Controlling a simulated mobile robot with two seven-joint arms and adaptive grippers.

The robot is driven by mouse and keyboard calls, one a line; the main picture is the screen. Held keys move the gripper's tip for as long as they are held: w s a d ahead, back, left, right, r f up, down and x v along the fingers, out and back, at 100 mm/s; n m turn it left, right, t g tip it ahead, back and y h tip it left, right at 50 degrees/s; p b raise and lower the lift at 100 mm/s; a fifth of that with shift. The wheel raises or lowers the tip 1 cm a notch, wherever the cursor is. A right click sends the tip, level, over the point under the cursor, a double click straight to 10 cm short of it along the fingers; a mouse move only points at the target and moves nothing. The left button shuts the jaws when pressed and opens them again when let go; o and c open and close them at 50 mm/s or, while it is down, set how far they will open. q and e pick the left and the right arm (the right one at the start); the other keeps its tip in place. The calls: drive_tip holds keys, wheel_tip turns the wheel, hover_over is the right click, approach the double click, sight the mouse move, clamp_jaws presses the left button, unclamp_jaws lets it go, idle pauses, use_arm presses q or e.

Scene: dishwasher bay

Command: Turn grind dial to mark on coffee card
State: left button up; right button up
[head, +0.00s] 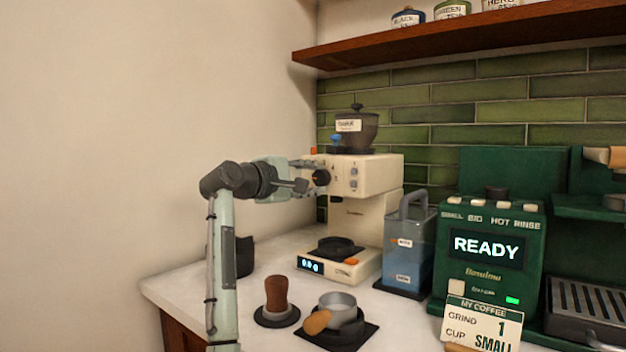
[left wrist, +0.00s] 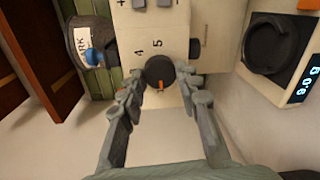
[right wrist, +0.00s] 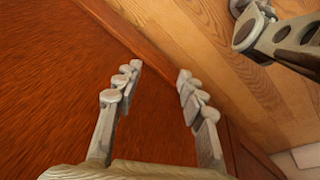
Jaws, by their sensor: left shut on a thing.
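The cream grinder (head: 370,176) stands at the back of the counter with a dark grind dial (head: 321,178) on its front. In the left wrist view the dial (left wrist: 158,70) has an orange pointer mark facing the bottom of the picture; the figures 4 and 5 show beside it. My left gripper (head: 303,181) is shut on the dial, its fingers (left wrist: 158,88) on either side. The coffee card (head: 485,326) at the lower right reads GRIND 1, CUP SMALL. My right gripper (right wrist: 159,72) is open and empty near brown wood panels.
A green coffee machine (head: 490,250) reading READY stands behind the card. A water tank (head: 405,248) is beside the grinder. A tamper (head: 277,296) and a portafilter (head: 338,312) are in front. A shelf (head: 450,45) with jars runs above.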

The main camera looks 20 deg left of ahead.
use_arm(q)
drive_tip(key=o, duration=1.2)
drive_tip(key=v, duration=1.2)
